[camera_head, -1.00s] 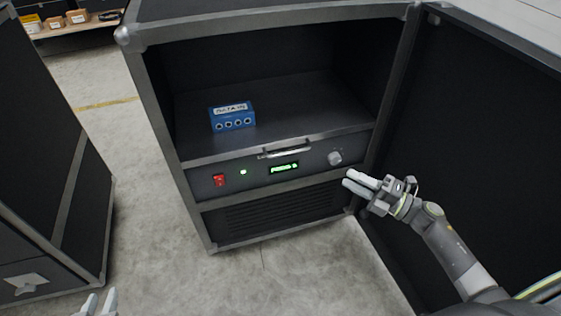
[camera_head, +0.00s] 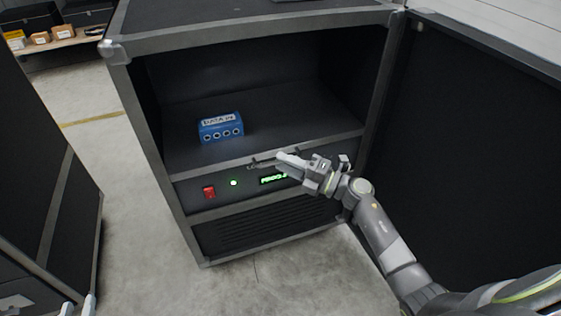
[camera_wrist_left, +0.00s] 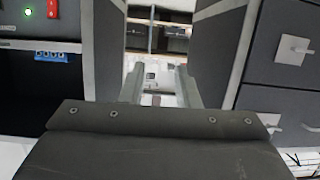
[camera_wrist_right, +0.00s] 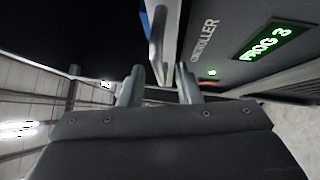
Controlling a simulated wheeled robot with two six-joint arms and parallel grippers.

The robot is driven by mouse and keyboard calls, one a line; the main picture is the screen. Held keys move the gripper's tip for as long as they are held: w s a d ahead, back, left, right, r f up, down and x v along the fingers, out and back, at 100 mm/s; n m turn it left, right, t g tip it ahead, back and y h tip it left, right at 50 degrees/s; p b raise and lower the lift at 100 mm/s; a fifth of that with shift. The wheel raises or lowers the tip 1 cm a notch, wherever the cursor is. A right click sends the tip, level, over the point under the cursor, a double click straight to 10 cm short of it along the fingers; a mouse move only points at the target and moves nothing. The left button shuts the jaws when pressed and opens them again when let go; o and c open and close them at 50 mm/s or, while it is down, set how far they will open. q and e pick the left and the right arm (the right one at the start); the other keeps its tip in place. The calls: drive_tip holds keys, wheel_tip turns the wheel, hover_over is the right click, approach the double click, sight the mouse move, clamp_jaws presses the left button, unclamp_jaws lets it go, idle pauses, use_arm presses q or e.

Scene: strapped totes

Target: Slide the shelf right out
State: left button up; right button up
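The shelf (camera_head: 285,118) is a dark surface inside the open black case, with a metal front edge and a handle (camera_head: 258,162) partly hidden by my right gripper. A blue box (camera_head: 220,128) with several round sockets stands on it. My right gripper (camera_head: 280,158) is at the handle's right part, its fingers apart. My left gripper (camera_head: 78,305) is low at the left, away from the case. Its fingers (camera_wrist_left: 160,80) are open and empty.
Below the shelf edge is a panel with a red switch (camera_head: 209,192), a green light and a green display (camera_head: 273,179). The case's open door (camera_head: 470,150) stands at the right, beside my right arm. Another black case (camera_head: 50,190) stands at the left.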

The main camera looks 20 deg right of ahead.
drive_tip(key=shift+x, duration=0.95)
clamp_jaws()
